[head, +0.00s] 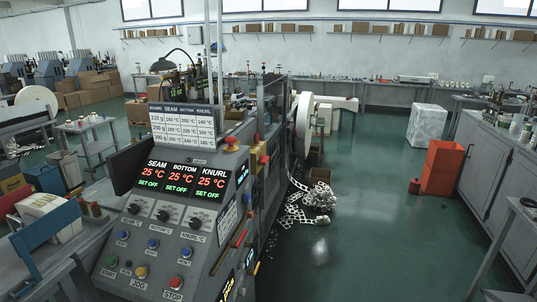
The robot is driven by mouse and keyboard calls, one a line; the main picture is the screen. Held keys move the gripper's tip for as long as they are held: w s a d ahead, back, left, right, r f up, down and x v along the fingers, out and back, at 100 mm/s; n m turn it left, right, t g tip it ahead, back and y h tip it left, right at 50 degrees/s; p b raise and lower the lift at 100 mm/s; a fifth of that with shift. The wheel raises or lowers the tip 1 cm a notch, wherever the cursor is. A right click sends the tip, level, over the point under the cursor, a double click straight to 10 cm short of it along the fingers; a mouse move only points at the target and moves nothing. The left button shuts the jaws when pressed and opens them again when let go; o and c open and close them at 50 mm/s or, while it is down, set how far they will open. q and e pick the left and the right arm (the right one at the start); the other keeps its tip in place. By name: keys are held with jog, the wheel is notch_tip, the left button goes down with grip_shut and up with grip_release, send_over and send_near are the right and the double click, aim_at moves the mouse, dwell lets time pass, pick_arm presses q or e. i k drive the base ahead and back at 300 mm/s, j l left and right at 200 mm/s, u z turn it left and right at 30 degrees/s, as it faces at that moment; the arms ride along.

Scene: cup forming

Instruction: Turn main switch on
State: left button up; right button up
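A grey control panel (148,256) stands on the machine at left centre. Its display (182,178) reads SEAM, BOTTOM and KNURL, each at 25 °C with SET OFF in green. Below are three black dials (163,215), several blue buttons, a green START button (111,261), a yellow JOG button (141,271) and a red STOP button (175,282). A red knob (231,141) tops the panel's back right, and another red part (264,160) is on the machine's side. I cannot tell which part is the main switch. Neither of my grippers shows.
A temperature chart (182,122) stands above the display. White scrap (300,212) lies on the green floor right of the machine. An orange-red bin (441,167) and grey cabinets (500,165) stand at right. The floor between is mostly clear.

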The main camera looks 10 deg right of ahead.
aim_at(263, 161)
jog(key=i+l+u, duration=0.1)
jog(key=i+l, duration=0.45)
jog(key=i+l+u, duration=0.15)
jog(key=i+l, duration=0.4)
jog(key=i+l+u, duration=0.1)
jog(key=i+l, duration=0.45)
jog(key=l, duration=0.25)
